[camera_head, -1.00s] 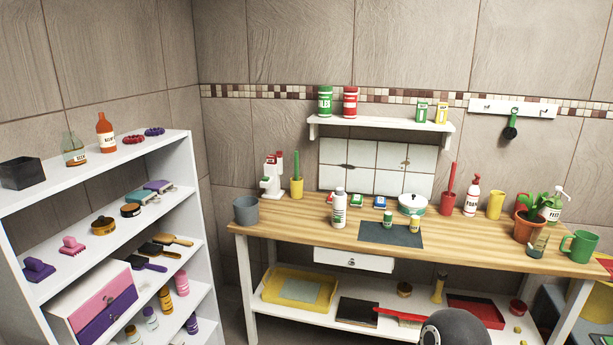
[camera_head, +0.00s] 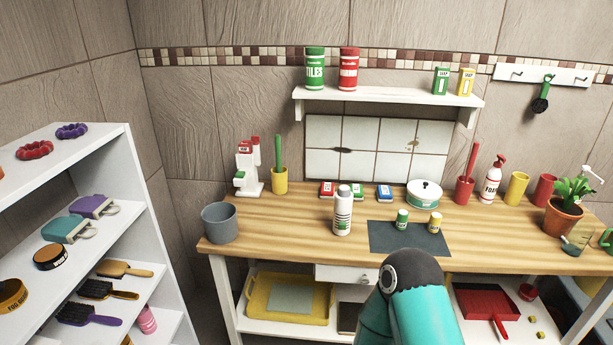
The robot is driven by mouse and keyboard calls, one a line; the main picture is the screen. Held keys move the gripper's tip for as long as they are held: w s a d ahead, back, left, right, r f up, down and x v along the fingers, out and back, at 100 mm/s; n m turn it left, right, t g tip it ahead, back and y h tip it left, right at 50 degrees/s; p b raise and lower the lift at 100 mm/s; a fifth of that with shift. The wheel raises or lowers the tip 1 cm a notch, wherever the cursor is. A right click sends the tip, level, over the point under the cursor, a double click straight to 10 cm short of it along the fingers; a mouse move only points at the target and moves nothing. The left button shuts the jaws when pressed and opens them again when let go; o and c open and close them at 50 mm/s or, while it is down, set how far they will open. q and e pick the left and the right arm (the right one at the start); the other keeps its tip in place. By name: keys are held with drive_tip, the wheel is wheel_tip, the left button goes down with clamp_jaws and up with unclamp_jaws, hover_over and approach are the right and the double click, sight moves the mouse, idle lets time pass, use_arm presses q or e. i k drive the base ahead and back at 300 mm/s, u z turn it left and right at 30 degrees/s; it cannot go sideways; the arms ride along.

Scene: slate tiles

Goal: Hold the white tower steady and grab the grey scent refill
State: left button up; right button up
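The white tower (camera_head: 246,170) stands upright at the back left of the wooden worktop, just left of a yellow cup. It carries small red-topped pieces near its top and a green-topped one lower on its left side. I cannot make out a grey refill on it at this size. Neither of my grippers shows in the head view. A teal and dark grey link of one of my arms rises at the bottom centre, and its gripper is out of sight.
A grey pot (camera_head: 220,223) stands in front of the tower, and a yellow cup (camera_head: 280,181) with a green stick stands beside it. A white bottle (camera_head: 343,212) and a dark mat (camera_head: 395,240) are further right. The worktop (camera_head: 290,228) between pot and bottle is clear.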

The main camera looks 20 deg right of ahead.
sight(344, 190)
drive_tip(key=u, duration=1.05)
drive_tip(key=i, duration=0.1)
drive_tip(key=z, duration=2.05)
drive_tip(key=k, duration=0.9)
drive_tip(key=z, duration=0.1)
drive_tip(key=i, duration=0.9)
drive_tip(key=u, duration=0.05)
